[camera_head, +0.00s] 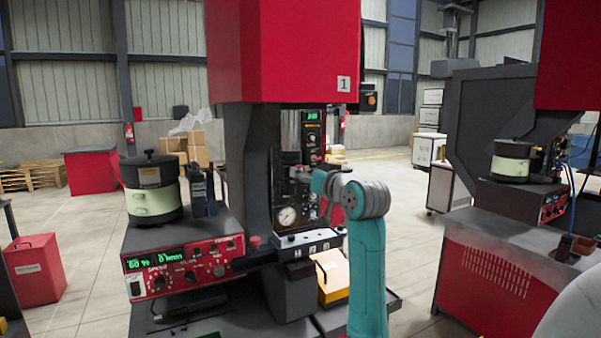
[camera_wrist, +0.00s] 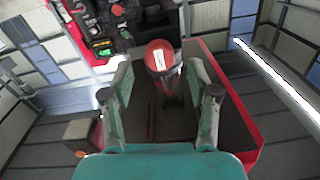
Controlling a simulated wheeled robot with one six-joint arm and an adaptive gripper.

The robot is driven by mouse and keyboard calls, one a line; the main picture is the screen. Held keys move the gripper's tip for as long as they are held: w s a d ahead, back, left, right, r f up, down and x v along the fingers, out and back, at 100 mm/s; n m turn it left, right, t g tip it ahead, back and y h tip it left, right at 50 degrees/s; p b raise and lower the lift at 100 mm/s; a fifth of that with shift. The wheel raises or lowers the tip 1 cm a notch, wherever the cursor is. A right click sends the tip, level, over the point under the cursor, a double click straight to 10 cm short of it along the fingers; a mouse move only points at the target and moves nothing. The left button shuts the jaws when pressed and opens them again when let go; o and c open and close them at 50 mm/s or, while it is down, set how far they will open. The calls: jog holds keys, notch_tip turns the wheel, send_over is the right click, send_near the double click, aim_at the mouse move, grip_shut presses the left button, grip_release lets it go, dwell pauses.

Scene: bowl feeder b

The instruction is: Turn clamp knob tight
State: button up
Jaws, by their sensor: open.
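A round red knob (camera_wrist: 160,56) with a white label shows in the wrist view, on a dark stem; it appears to be the clamp knob. My gripper (camera_wrist: 158,70) is open, with one teal finger on each side of the knob. Gaps show between the knob and both fingers, and nothing is held. In the head view my teal arm reaches to the front of the red and black press (camera_head: 285,50), and my gripper's fingertips and the knob are hard to make out there behind the wrist.
A feeder bowl (camera_head: 151,190) stands left of the press on a red control box (camera_head: 190,262) with green digits. A pressure gauge (camera_head: 287,217) is left of my wrist. A yellow bin (camera_head: 333,276) sits low beside my arm. A second station (camera_head: 510,270) stands at right.

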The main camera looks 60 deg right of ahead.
jog(key=shift+x, duration=1.75)
grip_shut()
